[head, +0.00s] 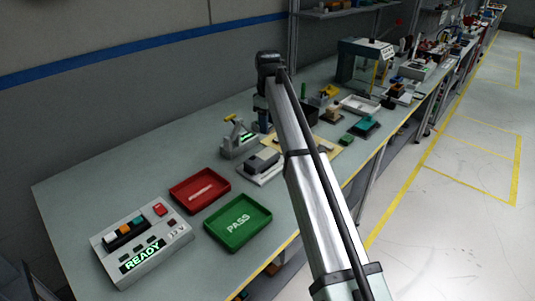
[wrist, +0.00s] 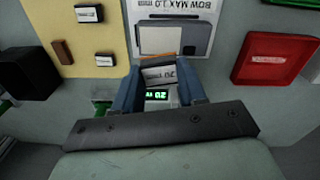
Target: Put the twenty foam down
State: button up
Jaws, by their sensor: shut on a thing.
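In the wrist view my gripper (wrist: 160,77) has its two blue fingers on either side of a small grey block with a white label reading "20", the twenty foam (wrist: 160,76). It is shut on this foam. Just below the foam in that view a green lit display (wrist: 157,95) shows between the fingers. In the head view my gripper (head: 262,118) is at the end of my arm, close behind a grey gauge (head: 238,145) with a green display. The foam cannot be made out there. I cannot tell whether its underside touches anything.
A tan board (wrist: 85,60) with labelled dark blocks lies left. A printed white plate (wrist: 170,12) with a grey block lies ahead. A red tray (head: 200,190), green PASS tray (head: 238,222) and READY control box (head: 143,247) stand nearer on the bench (head: 75,190).

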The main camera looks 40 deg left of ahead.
aim_at(267, 153)
jog(key=shift+a+r+m, duration=0.3)
jog(key=shift+a+r, duration=0.05)
jog(key=shift+a, duration=0.05)
jog(key=shift+d+m, duration=0.1)
jog(key=shift+m, duration=0.6)
jog(key=shift+f, duration=0.2)
notch_tip(267, 153, down, 10)
jog(key=shift+r, duration=0.15)
jog(key=o, duration=1)
notch_tip(267, 153, up, 12)
jog(key=shift+r, duration=0.1)
